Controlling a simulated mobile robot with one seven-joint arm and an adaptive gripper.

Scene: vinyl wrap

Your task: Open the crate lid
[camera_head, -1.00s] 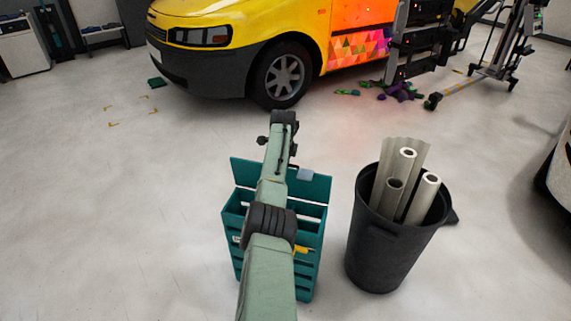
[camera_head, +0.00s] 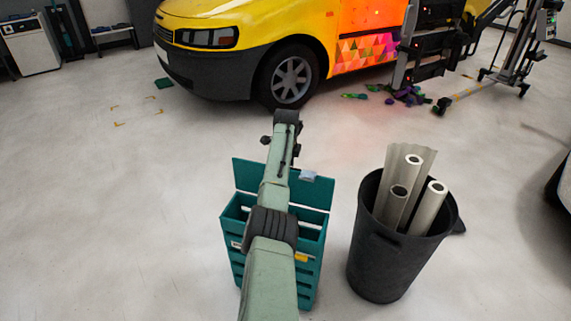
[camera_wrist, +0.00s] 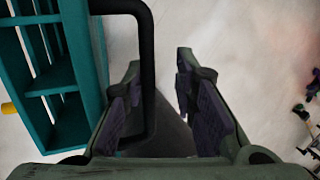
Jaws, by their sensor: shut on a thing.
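The teal crate (camera_head: 228,236) stands on the floor in the head view, partly hidden by my arm. Its lid (camera_head: 247,174) stands raised along the far side, with compartments visible below. In the wrist view, the crate's slatted teal side and openings (camera_wrist: 50,82) fill the left. A black bent bar handle (camera_wrist: 148,30) comes from the top left and runs down between my fingers. My gripper (camera_wrist: 163,105) is closed on this handle beside the crate; the exact contact is dark. In the head view my gripper is hidden behind my wrist.
A black bin (camera_head: 385,262) with several upright rolls (camera_head: 410,185) stands close to the right of the crate. A yellow van (camera_head: 260,50) is parked beyond. The floor (camera_head: 110,220) left of the crate is clear.

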